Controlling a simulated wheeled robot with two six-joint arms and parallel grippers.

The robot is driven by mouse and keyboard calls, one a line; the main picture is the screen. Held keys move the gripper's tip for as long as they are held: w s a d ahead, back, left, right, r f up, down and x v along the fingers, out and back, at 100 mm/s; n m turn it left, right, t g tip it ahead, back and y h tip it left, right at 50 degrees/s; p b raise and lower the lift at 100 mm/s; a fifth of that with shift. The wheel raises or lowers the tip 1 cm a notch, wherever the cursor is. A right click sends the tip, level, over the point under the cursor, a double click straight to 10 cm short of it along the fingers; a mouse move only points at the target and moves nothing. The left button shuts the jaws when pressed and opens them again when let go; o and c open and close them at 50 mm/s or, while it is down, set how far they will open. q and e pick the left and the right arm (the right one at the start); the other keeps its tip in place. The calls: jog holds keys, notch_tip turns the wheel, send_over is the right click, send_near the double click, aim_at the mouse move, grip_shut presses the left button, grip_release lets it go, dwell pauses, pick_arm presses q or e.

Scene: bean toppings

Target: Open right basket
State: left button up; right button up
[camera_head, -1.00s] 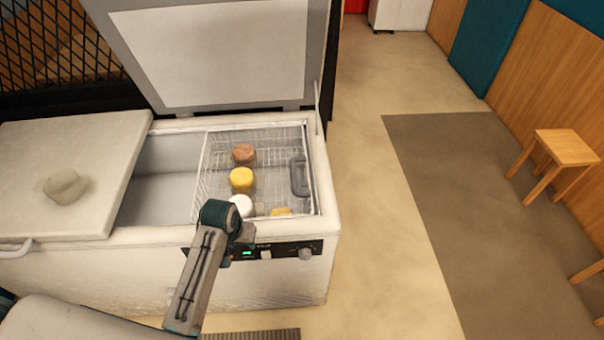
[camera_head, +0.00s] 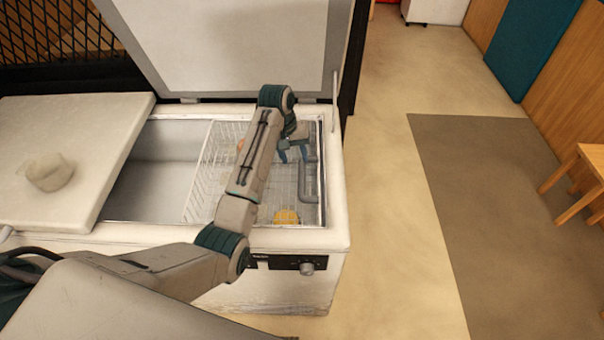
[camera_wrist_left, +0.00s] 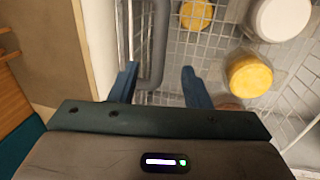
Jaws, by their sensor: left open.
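The right basket (camera_head: 205,170) is a white wire basket in the right part of an open chest freezer (camera_head: 340,215). Its grey handle (camera_head: 308,185) is on the basket's right side and also shows in the left wrist view (camera_wrist_left: 158,45). My left gripper (camera_head: 292,152) is open above the basket, by the handle. In the left wrist view the grey bar lies between the two fingers (camera_wrist_left: 158,75), nearer the left one; I cannot tell if they touch. My left arm hides much of the basket in the head view.
In the basket are a yellow piece (camera_wrist_left: 195,14), a white one (camera_wrist_left: 280,18), another yellow one (camera_wrist_left: 248,75) and a partly hidden brown one (camera_wrist_left: 232,106). The raised lid (camera_head: 235,45) stands behind. A closed lid (camera_head: 75,130) covers the freezer's left part. A stool stands right.

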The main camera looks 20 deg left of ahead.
pick_arm(q)
jog(key=p, duration=0.1)
send_over(301, 178)
jog(key=f, duration=0.3)
jog(key=a+f, duration=0.1)
jog(key=shift+s+f, duration=0.25)
jog(key=shift+f, duration=0.15)
jog(key=f, duration=0.3)
jog(key=shift+w+d+f+p, duration=0.25)
jog(key=shift+d+f+p, duration=0.05)
jog(key=shift+d+f, duration=0.05)
jog(key=shift+f, duration=0.55)
grip_shut()
pick_arm(e)
jog(key=shift+s+r, duration=0.9)
jog(key=shift+s, duration=0.1)
